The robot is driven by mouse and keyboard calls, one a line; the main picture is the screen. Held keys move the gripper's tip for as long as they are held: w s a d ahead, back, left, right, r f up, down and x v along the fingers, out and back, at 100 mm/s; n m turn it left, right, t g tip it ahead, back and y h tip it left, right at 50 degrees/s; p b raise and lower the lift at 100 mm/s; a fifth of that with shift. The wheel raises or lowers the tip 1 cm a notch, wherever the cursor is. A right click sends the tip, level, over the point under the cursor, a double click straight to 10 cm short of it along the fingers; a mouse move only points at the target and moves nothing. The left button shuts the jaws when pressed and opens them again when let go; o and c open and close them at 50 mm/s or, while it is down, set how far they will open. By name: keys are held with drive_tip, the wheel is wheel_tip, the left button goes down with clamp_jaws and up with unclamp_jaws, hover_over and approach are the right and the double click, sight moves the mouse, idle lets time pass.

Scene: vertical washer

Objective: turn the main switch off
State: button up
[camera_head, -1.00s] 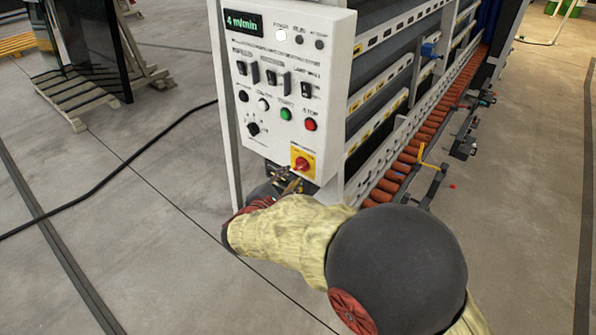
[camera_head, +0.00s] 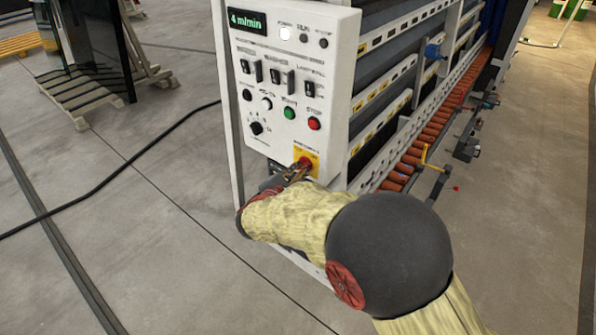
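The main switch (camera_head: 305,162) is a red rotary knob on a yellow plate, at the bottom right of the white control panel (camera_head: 330,80). My gripper (camera_head: 298,170) is at the knob from the lower left, with its fingertips overlapping the knob's lower left part in the view. The fingers are small here and partly cover the knob. I cannot tell whether they touch it or whether they are open or shut. The panel's display (camera_head: 247,21) reads "4 m/min" and a white lamp (camera_head: 285,33) is lit.
Above the switch are a red stop button (camera_head: 314,124), a green button (camera_head: 289,113) and several black switches. The washer's orange rollers (camera_head: 410,160) run back to the right. A black cable (camera_head: 130,160) crosses the floor at left, where the floor is mostly clear.

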clamp_jaws()
drive_tip(key=shift+r+p, duration=0.1)
drive_tip(key=shift+p, duration=0.3)
drive_tip(key=n+g+p, duration=0.1)
drive_tip(key=n+p, duration=0.1)
drive_tip(key=p, duration=0.2)
drive_tip(key=shift+r+h, duration=0.2)
drive_tip(key=shift+h, duration=0.1)
drive_tip(key=n+g+h+p, duration=0.1)
drive_tip(key=n+p, duration=0.1)
drive_tip(key=p, duration=0.2)
drive_tip(key=n+g+h+p, duration=0.1)
drive_tip(key=n+p, duration=0.1)
drive_tip(key=p, duration=0.2)
drive_tip(key=shift+w+a, duration=0.1)
drive_tip(key=shift+a, duration=0.1)
drive_tip(key=n+h+p, duration=0.1)
drive_tip(key=p, duration=0.1)
drive_tip(key=n+g+p, duration=0.1)
drive_tip(key=n+p, duration=0.1)
drive_tip(key=shift+w+a+f+h, duration=0.1)
drive_tip(key=shift+h, duration=0.3)
drive_tip(key=n+g+h+p, duration=0.1)
drive_tip(key=n+h+p, duration=0.1)
drive_tip(key=n, duration=0.1)
drive_tip(key=shift+f, duration=0.15)
drive_tip(key=shift+n+p, duration=0.3)
drive_tip(key=shift+w+a, duration=0.1)
drive_tip(key=shift+o, duration=2.3)
unclamp_jaws()
